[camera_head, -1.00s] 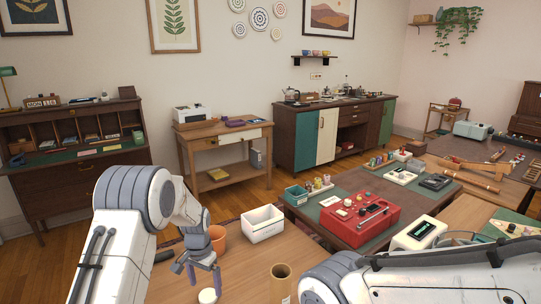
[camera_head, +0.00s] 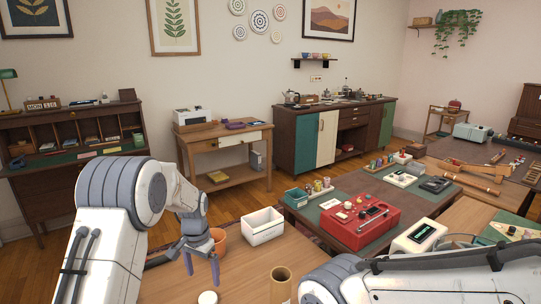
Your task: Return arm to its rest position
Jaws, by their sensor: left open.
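My left arm comes in from the left, and its gripper (camera_head: 200,268) hangs over the near wooden table. Its fingers are apart and point down, with nothing seen between them. An orange-brown pot (camera_head: 219,240) stands just behind and right of the gripper, partly hidden by it. My right arm (camera_head: 430,276) crosses the lower right of the view; its gripper is out of the picture.
On the near table (camera_head: 245,266) are a white bin (camera_head: 263,228), a cardboard tube (camera_head: 281,284) and a small white round object (camera_head: 208,297). A red case (camera_head: 358,220) lies on the table beyond. Bare tabletop lies between the pot and the tube.

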